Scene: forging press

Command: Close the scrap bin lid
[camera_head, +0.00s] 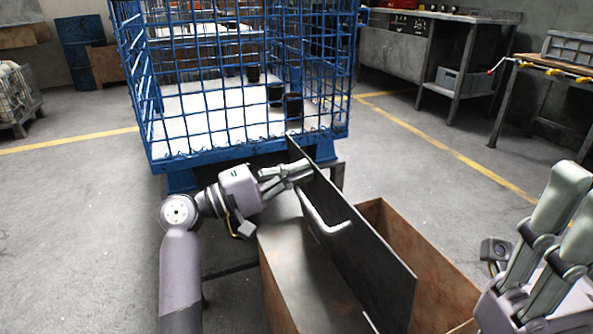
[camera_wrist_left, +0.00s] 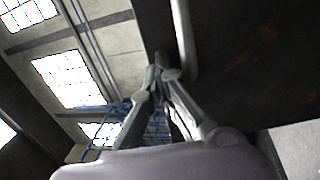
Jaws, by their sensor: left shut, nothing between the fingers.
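The scrap bin (camera_head: 447,285) is a rusty metal box at the lower middle of the head view. Its dark lid (camera_head: 375,255) stands raised and steeply tilted, with the bin open on its right side. A pale bar handle (camera_head: 318,218) is on the lid's left face. My left gripper (camera_head: 306,168) is shut and empty near the lid's far upper end, beyond the handle; I cannot tell whether it touches the lid. In the left wrist view, the fingers (camera_wrist_left: 160,72) meet beside the handle (camera_wrist_left: 184,40) and the dark lid (camera_wrist_left: 245,60). My right gripper (camera_head: 582,195) is open and empty at the right edge.
A blue wire cage (camera_head: 235,85) stands just behind the bin. A flat grey panel (camera_head: 305,265) covers the bin's left part. Workbenches (camera_head: 425,55) stand at the back right. Floor on the left and between bin and benches is clear.

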